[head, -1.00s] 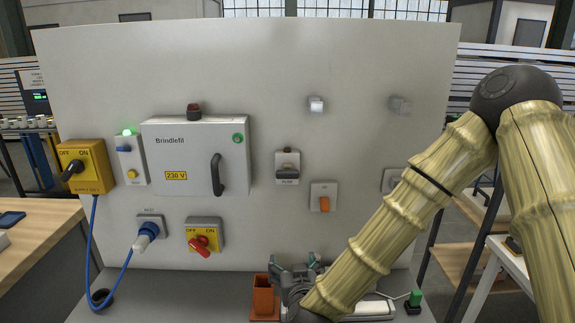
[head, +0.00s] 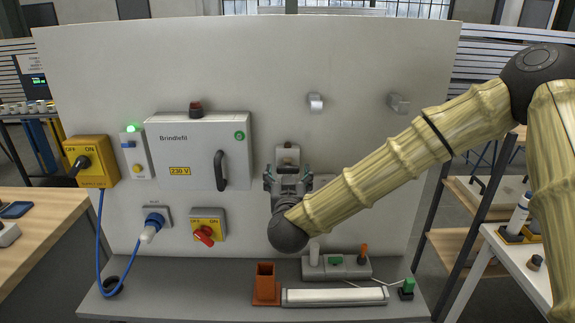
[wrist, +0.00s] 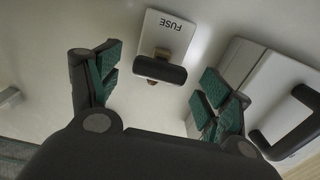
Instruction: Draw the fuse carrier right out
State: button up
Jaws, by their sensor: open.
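The fuse carrier has a dark bar handle (wrist: 160,70) in front of a pale plate marked FUSE (wrist: 168,28); brownish parts show behind the handle. In the head view the fuse unit (head: 288,154) is on the upright panel, its lower part hidden by my gripper (head: 288,182). In the wrist view my gripper (wrist: 160,75) is open, with green-padded fingers on either side of the handle. The handle appears between and slightly beyond the fingertips, with a visible gap to each. I see no contact. The carrier appears seated in its plate.
The Brindlefil enclosure (head: 184,152) with its black handle stands left of the fuse. A red switch (head: 207,230) is lower left. Two small knobs (head: 315,103) (head: 398,103) are upper right. The ledge below holds a brown-orange box (head: 265,290), a white tray (head: 335,299) and a grey holder (head: 336,268).

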aim_at(288, 172)
jog(key=shift+w+p, duration=0.4)
jog(key=shift+w, duration=1.15)
jog(key=c, duration=1.5)
jog(key=shift+o, duration=0.2)
jog(key=shift+s+f+b, duration=0.15)
jog(key=shift+s+b, duration=0.3)
jog(key=shift+s, duration=0.25)
jog(key=o, duration=1.4)
jog(key=shift+s, duration=0.1)
jog(key=shift+c, duration=0.2)
jog(key=shift+o, duration=0.5)
jog(key=shift+s, duration=0.1)
